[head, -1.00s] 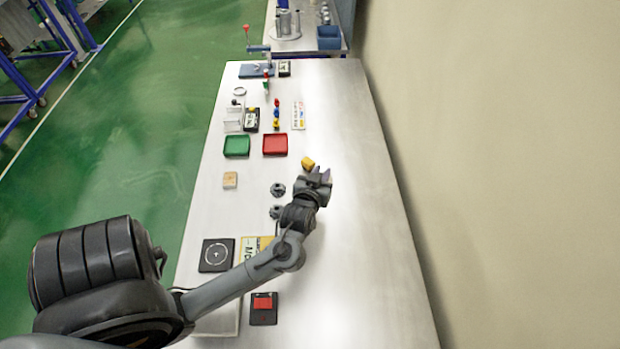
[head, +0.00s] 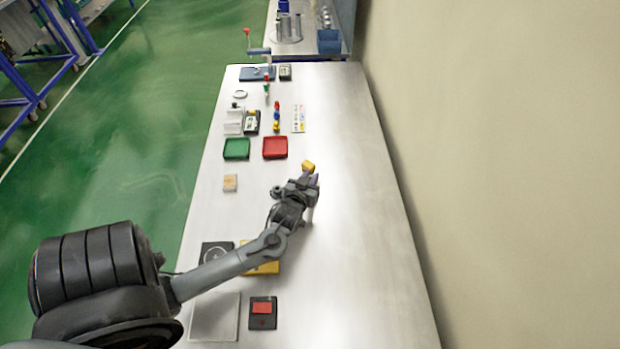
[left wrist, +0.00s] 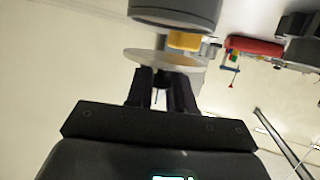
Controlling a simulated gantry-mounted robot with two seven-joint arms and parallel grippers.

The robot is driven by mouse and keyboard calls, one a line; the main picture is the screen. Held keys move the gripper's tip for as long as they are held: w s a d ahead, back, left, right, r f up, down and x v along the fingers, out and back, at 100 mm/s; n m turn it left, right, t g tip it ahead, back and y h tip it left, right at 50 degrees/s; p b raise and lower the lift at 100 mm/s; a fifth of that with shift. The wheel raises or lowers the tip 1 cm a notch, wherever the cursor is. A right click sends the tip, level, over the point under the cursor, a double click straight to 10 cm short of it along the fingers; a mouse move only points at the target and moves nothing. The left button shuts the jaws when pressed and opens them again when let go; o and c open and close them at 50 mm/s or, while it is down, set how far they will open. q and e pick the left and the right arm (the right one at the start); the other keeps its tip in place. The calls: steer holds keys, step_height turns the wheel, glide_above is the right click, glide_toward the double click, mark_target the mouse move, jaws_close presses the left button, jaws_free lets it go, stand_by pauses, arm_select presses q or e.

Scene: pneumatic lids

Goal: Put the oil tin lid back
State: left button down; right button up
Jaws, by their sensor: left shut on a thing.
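My left gripper (head: 303,184) is over the middle of the table, just below a small yellow block (head: 308,166) in the head view. In the left wrist view my left gripper (left wrist: 165,85) is shut at a thin pale disc (left wrist: 158,57), which looks like the lid; its fingers meet the disc's near side. Beyond the disc are a yellow piece (left wrist: 186,40) and a large dark grey round body (left wrist: 175,12). I cannot tell whether the disc touches either, or which is the oil tin. In the head view a dark round part (head: 277,192) sits beside the gripper. My right gripper is not in view.
A green tray (head: 237,148) and a red tray (head: 275,147) lie farther up the table. A black box with a red top (head: 263,307) is near the front. The table's right side is clear.

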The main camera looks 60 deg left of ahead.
arm_select(q)
steer(key=shift+f, duration=0.25)
steer(key=shift+f, duration=0.35)
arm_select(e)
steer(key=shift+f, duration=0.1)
arm_select(q)
steer(key=c, duration=1)
jaws_free()
steer(key=shift+s+f, duration=0.1)
steer(key=shift+f, duration=0.05)
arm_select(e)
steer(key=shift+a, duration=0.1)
